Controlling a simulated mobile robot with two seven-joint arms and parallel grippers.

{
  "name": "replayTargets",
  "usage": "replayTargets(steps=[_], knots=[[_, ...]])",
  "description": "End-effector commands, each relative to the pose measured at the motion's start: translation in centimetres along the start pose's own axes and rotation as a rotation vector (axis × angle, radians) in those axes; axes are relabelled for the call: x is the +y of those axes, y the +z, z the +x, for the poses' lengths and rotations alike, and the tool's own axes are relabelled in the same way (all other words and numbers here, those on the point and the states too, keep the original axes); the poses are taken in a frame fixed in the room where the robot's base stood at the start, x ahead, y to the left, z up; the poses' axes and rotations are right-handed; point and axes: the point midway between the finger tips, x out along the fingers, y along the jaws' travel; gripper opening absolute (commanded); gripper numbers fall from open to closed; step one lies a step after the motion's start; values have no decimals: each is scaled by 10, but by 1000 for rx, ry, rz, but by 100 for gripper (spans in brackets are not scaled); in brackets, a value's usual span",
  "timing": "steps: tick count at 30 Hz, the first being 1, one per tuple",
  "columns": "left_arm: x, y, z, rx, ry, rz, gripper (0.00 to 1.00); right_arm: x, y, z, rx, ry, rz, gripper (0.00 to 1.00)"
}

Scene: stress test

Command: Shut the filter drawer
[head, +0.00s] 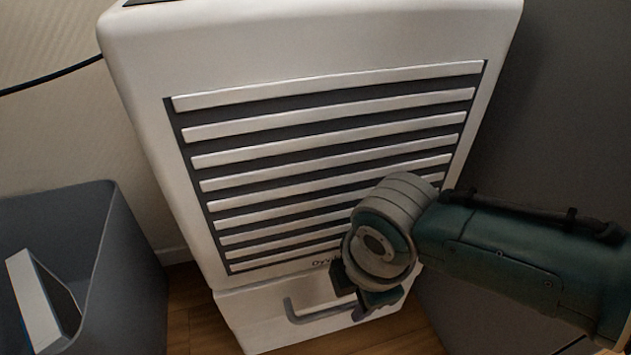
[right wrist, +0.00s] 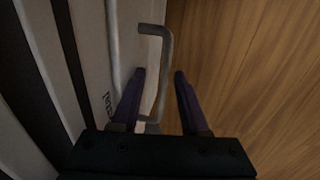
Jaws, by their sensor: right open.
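The white appliance (head: 137,70) with dark-backed slats stands upright in the middle of the head view. Its filter drawer (head: 262,332) is at the bottom and juts out a little below the slatted front. A grey bar handle (head: 318,313) is on the drawer's front, and the handle also shows in the right wrist view (right wrist: 166,62). My right gripper (head: 352,293) is open at the right part of the handle. In the right wrist view its fingers (right wrist: 160,75) stand either side of the handle, with a gap to each; contact is not clear. My left gripper is out of view.
A grey open bin (head: 125,260) with a white object (head: 35,300) inside stands at the left. A black cable (head: 55,82) runs from the appliance to the left. Wooden floor (head: 190,315) shows in front, and a dark grey surface (head: 560,110) is at the right.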

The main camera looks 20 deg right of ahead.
Motion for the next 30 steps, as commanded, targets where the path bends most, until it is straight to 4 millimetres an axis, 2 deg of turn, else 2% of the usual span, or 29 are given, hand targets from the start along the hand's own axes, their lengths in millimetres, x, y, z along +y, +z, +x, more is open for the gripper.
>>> replayTargets(steps=[8, 21, 25, 30], knots=[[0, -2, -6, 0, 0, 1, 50, 0, 0, -6, 0, -2, 0, 45], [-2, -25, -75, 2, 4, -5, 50, 0, 0, -81, 0, -2, 0, 45], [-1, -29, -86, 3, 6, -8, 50, 0, 0, -94, -1, -2, -1, 45], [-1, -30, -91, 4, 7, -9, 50, -1, 0, -100, 0, -1, -1, 45]])
